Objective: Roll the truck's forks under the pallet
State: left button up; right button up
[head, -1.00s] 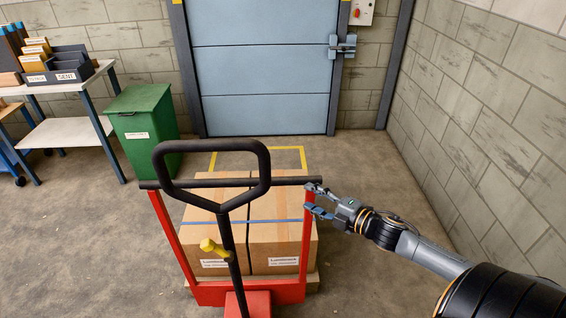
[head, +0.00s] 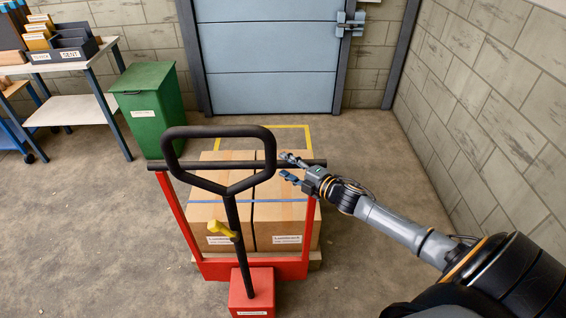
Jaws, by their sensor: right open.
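The pallet truck has a black loop handle (head: 224,132), a black crossbar (head: 168,167), a red frame (head: 174,212) and a red front block (head: 251,293). Its forks are not visible. Beyond the frame, a taped carton load (head: 291,212) sits low on the pallet (head: 316,261), of which only a thin edge shows. I cannot tell how far the forks reach under it. My right gripper (head: 285,166) is open, its fingers above and below the crossbar in the picture, right of the loop handle. Contact is unclear. My left gripper is out of view.
A yellow floor outline (head: 307,136) lies beyond the load, before a blue-grey door (head: 265,70). A green bin (head: 150,105) and a table (head: 80,110) stand at left. A block wall (head: 495,120) bounds the right. Floor is clear beside the truck.

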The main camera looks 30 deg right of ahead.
jog(key=shift+x, duration=1.05)
grip_shut()
